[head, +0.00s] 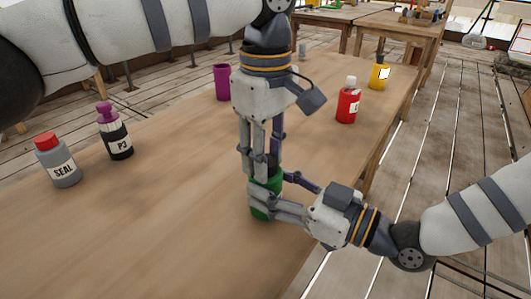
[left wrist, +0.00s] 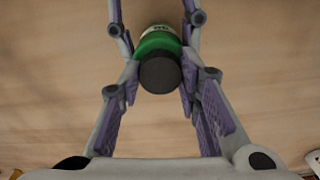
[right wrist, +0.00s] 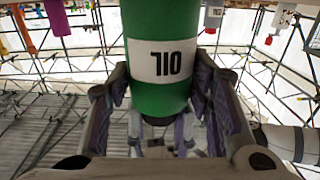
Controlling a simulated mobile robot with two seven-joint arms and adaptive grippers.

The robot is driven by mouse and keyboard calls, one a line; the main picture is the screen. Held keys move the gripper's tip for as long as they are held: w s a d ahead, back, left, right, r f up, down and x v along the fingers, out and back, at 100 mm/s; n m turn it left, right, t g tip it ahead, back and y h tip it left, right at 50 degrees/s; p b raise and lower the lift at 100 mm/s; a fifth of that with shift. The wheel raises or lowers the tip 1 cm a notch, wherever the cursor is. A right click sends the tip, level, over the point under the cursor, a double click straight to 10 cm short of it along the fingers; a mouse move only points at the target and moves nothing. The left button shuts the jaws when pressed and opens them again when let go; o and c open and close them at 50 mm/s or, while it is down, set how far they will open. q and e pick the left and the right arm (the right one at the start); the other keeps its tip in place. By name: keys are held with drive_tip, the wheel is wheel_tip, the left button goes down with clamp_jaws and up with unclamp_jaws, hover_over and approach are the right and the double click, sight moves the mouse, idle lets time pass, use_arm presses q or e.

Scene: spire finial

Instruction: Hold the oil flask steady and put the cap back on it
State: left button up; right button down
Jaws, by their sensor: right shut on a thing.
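The green oil flask (head: 262,212) stands upright near the table's right edge, its white label facing my right wrist camera (right wrist: 167,62). My right gripper (head: 272,197) is shut on the flask from the side. The dark round cap (left wrist: 160,73) is at the flask's top, in line with it. How firmly it sits on the neck cannot be told. My left gripper (head: 263,170) points straight down over the flask. In the left wrist view its fingers stand on either side of the cap, seemingly with slight gaps. In the head view these fingers largely hide the cap.
On the wooden table (head: 150,230) stand a grey SEAL bottle (head: 66,176) and a P3 bottle (head: 117,145) at left. A purple cup (head: 222,83), red bottle (head: 347,106) and yellow bottle (head: 379,76) stand farther back. The front left tabletop is clear.

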use_arm(q)
drive_tip(key=o, duration=0.4)
drive_tip(key=shift+r, duration=0.1)
wheel_tip(320, 180, up, 12)
drive_tip(key=shift+f, duration=0.1)
use_arm(e)
drive_tip(key=c, duration=0.7)
unclamp_jaws()
drive_tip(key=shift+d, duration=0.1)
